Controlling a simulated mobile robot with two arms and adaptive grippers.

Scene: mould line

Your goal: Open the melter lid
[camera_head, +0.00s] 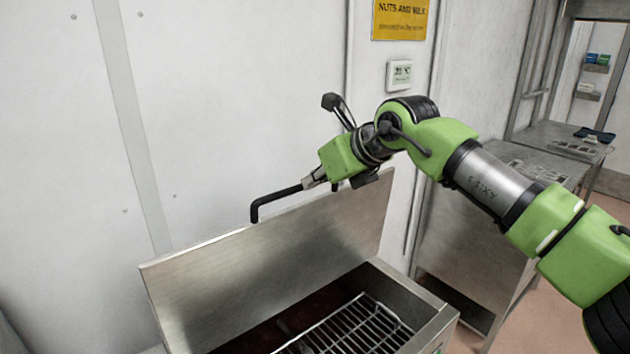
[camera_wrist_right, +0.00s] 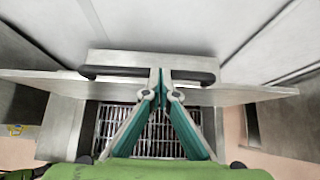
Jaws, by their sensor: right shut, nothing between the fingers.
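The melter lid (camera_head: 270,262) is a flat steel panel, raised and standing steeply above the back of the melter box (camera_head: 432,330). It also shows nearly edge-on in the wrist view (camera_wrist_right: 50,78). A black bar handle (camera_head: 275,199) sits by the lid's upper edge; in the wrist view the handle (camera_wrist_right: 110,71) spans both sides of the fingertips. My right gripper (camera_head: 312,181) is shut and empty, its tips (camera_wrist_right: 161,82) at the middle of the handle. Whether they touch it I cannot tell. My left gripper is not in view.
A wire rack (camera_head: 352,328) lies inside the open melter. A white wall (camera_head: 250,80) stands close behind the lid, with a small display (camera_head: 399,74) and a yellow sign (camera_head: 400,20). A steel bench (camera_head: 470,220) stands to the right.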

